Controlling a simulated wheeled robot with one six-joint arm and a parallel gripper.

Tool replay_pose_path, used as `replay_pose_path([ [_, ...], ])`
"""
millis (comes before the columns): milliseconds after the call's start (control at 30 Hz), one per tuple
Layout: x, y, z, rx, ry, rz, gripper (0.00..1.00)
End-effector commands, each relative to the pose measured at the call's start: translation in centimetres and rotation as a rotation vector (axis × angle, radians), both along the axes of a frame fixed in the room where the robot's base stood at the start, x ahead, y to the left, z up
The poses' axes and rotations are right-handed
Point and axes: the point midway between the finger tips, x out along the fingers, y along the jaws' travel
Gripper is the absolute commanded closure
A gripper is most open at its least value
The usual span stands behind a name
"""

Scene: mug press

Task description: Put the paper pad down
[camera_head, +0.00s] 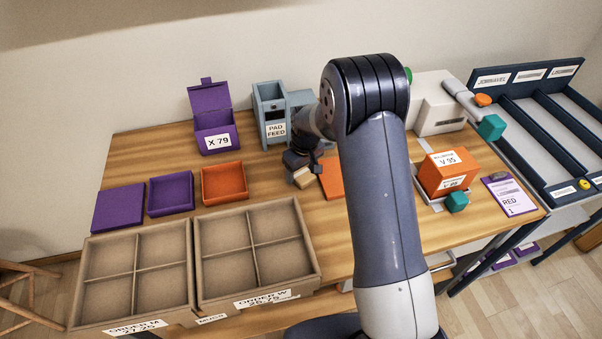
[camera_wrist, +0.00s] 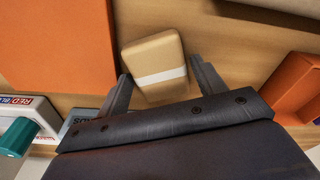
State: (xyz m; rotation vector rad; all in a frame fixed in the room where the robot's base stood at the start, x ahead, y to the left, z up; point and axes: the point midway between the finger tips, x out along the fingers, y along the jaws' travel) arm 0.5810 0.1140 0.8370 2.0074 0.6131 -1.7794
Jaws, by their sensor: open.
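The paper pad (camera_head: 305,178) is a tan block on the wooden table, left of a flat orange panel (camera_head: 332,178). In the wrist view the pad (camera_wrist: 155,66) shows a white band across it and appears to lie on the wood. My gripper (camera_head: 302,161) is low over the pad, partly hidden by my arm. In the wrist view my gripper (camera_wrist: 160,74) is open, one finger on each side of the pad's near end. A gap shows at the right finger; contact at the left finger is unclear.
The grey pad feed (camera_head: 272,115) stands behind. An orange tray (camera_head: 223,182) and a purple tray (camera_head: 170,194) lie left. A divided cardboard box (camera_head: 257,206) is in front. An orange box (camera_head: 446,172) stands right, beyond my arm. Bare wood surrounds much of the pad.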

Motion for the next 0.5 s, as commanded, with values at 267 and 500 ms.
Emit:
replay_pose_path([
  [267, 0.05, 0.03, -0.4, 0.0, 0.0, 0.0, 0.35],
  [500, 0.04, 0.02, -0.37, 0.0, 0.0, 0.0, 0.53],
])
